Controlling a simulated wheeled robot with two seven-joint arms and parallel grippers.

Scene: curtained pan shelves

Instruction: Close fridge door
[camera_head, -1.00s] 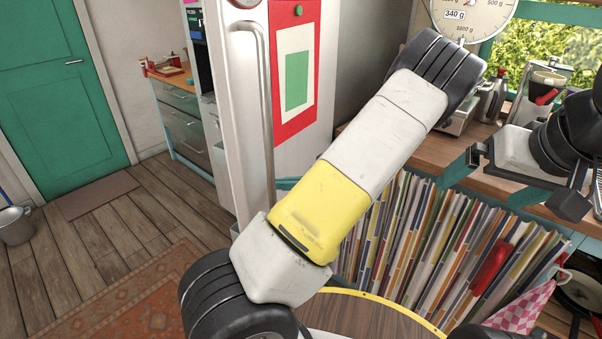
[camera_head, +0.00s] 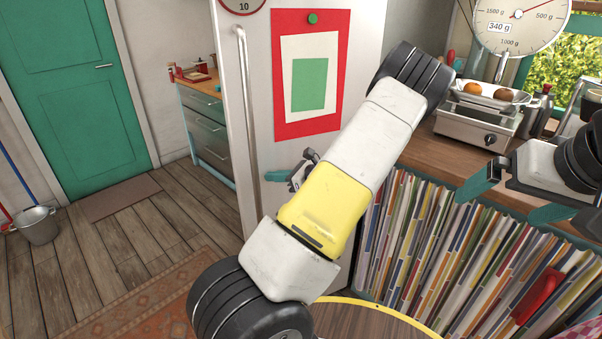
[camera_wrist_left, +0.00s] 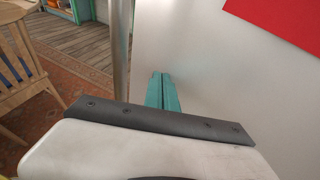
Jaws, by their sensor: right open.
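The white fridge door (camera_head: 262,110) stands left of centre in the head view, with a long upright metal handle (camera_head: 246,100) near its left edge. I cannot tell whether a gap is left at its edge. My left arm crosses in front of its right part. My left gripper (camera_head: 277,176) is at the door's face, right of the handle, partly hidden by my arm. In the left wrist view its two teal fingers (camera_wrist_left: 162,92) lie together, empty, pointing at the white door surface; contact is unclear.
A red-framed picture (camera_head: 310,75) hangs on the door. A round table (camera_head: 365,322) is at the bottom. A bucket (camera_head: 38,226) stands on the open floor at left.

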